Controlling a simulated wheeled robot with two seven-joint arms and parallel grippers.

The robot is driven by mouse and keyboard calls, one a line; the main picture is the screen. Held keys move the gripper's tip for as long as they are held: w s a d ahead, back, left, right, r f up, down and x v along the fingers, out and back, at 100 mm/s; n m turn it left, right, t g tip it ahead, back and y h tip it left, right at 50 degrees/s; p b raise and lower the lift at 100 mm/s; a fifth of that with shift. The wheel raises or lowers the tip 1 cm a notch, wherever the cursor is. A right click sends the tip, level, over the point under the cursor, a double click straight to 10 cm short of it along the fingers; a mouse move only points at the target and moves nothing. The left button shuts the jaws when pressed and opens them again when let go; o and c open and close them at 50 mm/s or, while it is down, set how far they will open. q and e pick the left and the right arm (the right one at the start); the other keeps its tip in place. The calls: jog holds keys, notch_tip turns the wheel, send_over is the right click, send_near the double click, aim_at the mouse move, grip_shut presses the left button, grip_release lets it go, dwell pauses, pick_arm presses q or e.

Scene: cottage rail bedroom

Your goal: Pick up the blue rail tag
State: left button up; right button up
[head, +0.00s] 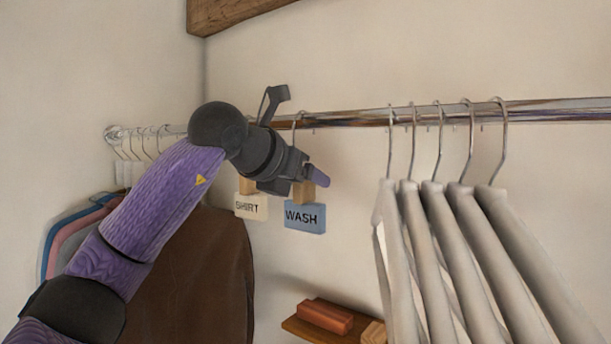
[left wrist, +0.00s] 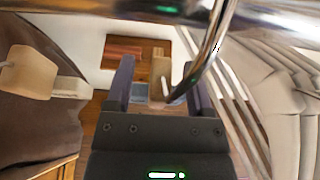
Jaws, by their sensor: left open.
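The blue rail tag (head: 305,217), marked WASH, hangs from the metal rail under a small wooden block. In the left wrist view, that wooden block (left wrist: 159,78) is between my left gripper's two fingers, with a metal hook rising from it. A bit of the blue tag (left wrist: 140,91) shows below. My left gripper (head: 308,181) is open around the block, just above the blue plate; it also shows in the left wrist view (left wrist: 160,88). Contact between the fingers and the block cannot be told. My right gripper is not in view.
A cream SHIRT tag (head: 251,207) hangs just left of the blue one. The rail (head: 550,110) runs above. Several pale garments (head: 440,260) hang at right, and a brown garment (head: 190,275) hangs at left. A shelf (head: 300,328) with a red box (head: 324,317) is below.

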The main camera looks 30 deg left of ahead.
pick_arm(q)
grip_shut()
dwell(0.3)
